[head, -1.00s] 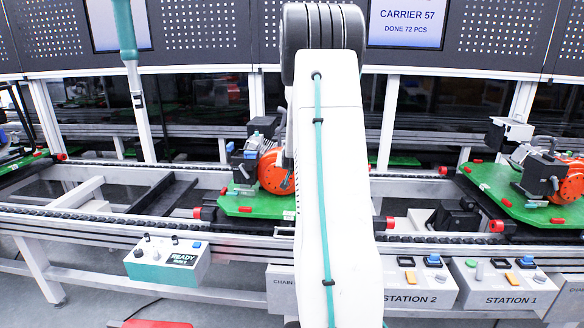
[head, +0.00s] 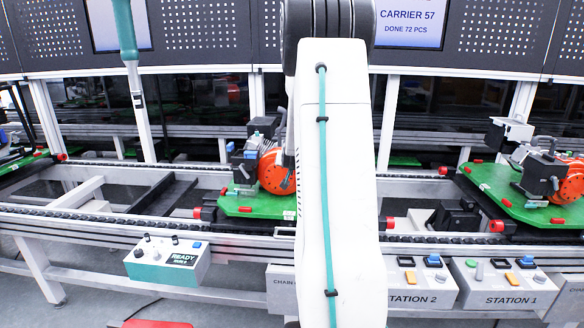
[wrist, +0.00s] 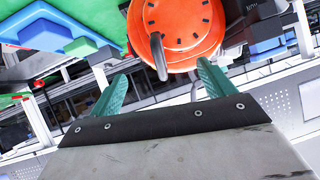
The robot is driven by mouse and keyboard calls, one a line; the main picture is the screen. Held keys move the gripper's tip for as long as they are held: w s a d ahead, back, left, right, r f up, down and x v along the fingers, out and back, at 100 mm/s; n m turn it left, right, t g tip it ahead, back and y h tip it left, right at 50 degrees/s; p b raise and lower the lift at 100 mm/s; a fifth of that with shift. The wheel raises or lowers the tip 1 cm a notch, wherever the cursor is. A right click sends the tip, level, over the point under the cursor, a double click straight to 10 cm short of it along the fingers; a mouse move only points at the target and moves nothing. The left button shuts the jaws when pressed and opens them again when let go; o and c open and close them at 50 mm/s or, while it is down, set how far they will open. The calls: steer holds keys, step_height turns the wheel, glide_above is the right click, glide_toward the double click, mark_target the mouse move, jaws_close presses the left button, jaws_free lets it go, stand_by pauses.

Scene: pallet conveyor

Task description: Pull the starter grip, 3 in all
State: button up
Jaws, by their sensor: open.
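An engine with a round orange starter housing (head: 272,172) sits on a green carrier (head: 245,205) at mid-picture in the head view. In the wrist view the orange housing (wrist: 190,28) fills the top middle. A dark grey bar-shaped grip (wrist: 158,57) sticks out from the housing, seemingly the starter grip. My gripper (wrist: 162,71) has two teal fingers spread apart, one to each side of the grip in the picture. Nothing is held between them. Whether the grip lies at fingertip depth, I cannot tell. In the head view my arm hides the gripper and part of the engine.
Another engine with an orange housing (head: 572,184) sits on a green carrier at right. A READY box (head: 168,262) and the STATION 2 (head: 420,285) and STATION 1 (head: 503,285) boxes line the conveyor front. A blue block (wrist: 50,35) shows beside the engine in the wrist view.

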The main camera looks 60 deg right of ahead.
steer(key=v, duration=0.5)
steer(key=shift+s+a+r, duration=0.15)
steer(key=shift+a+r, duration=0.05)
stand_by(0.6)
steer(key=shift+c, duration=1)
steer(key=x, duration=1.1)
steer(key=shift+f, duration=0.1)
